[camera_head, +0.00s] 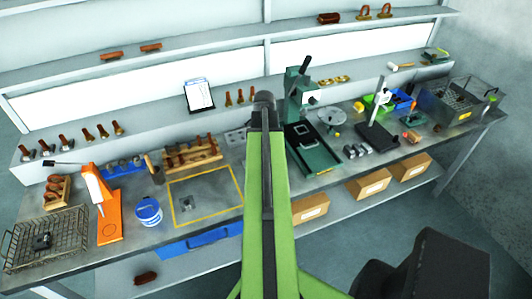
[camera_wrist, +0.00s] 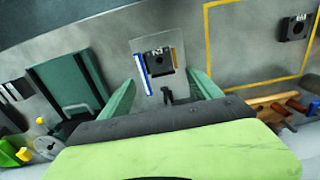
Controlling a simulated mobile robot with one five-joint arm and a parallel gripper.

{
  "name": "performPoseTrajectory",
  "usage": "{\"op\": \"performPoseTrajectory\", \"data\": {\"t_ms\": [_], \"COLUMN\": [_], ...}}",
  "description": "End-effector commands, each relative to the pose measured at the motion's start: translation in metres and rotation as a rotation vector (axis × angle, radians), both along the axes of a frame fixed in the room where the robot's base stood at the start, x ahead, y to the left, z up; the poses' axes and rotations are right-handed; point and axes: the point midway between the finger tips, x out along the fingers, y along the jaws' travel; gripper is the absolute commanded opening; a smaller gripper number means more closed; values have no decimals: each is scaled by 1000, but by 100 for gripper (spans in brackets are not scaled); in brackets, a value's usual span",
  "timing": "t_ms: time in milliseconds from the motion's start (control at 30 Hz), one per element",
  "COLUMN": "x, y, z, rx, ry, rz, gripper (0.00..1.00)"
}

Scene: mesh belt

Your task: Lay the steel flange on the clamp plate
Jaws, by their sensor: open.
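My gripper (camera_wrist: 160,77) is open, with its two green fingers apart and nothing held between them. In the head view its end (camera_head: 264,100) is over the back part of the bench. Between and beyond the fingertips, a dark square piece with a round hole (camera_wrist: 160,62), which looks like the steel flange, lies on a pale plate (camera_wrist: 142,46) with a blue strip on its left. This plate may be the clamp plate; I cannot be sure. A similar dark square piece (camera_wrist: 293,28) lies inside a yellow outline; the head view shows it too (camera_head: 187,203).
A green press (camera_head: 300,95) stands right of my arm. A wooden rack (camera_head: 192,152), a blue tub (camera_head: 148,211) and an orange press (camera_head: 103,210) stand to the left. A wire basket (camera_head: 20,262) sits far left. Bare bench surrounds the square piece in the yellow outline (camera_head: 205,218).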

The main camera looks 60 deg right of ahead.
Motion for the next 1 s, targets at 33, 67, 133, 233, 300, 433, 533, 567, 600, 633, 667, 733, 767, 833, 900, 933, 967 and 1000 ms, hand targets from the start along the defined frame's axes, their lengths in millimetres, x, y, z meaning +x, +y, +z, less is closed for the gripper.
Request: {"op": "performPoseTrajectory", "data": {"t_ms": [33,67,133,233,300,433,533,567,600,633,667,733,767,833,900,933,967,1000], "x": [0,0,0,0,0,0,4,10,22,35,51,93,112,150,179,188,196,204], "y": [0,0,0,0,0,0,3,8,19,31,47,97,122,185,251,279,308,344], "z": [20,24,29,30,29,28,28,28,28,28,28,28,28,28,28,28,28,28], "rx": [0,0,0,-1,-1,-1,-1,-1,-1,-1,-1,-1,0,0,0,0,0,0], "ry": [0,0,0,-1,-1,-1,-1,-1,-1,-1,-1,-1,-1,-1,0,0,0,0], "rz": [0,0,0,-1,-1,-1,6,15,34,54,78,151,185,267,345,379,413,455], "gripper": [73,73,73,73,73,73,73,73,73,73,73,73,73,73,73,73,73,73]}}
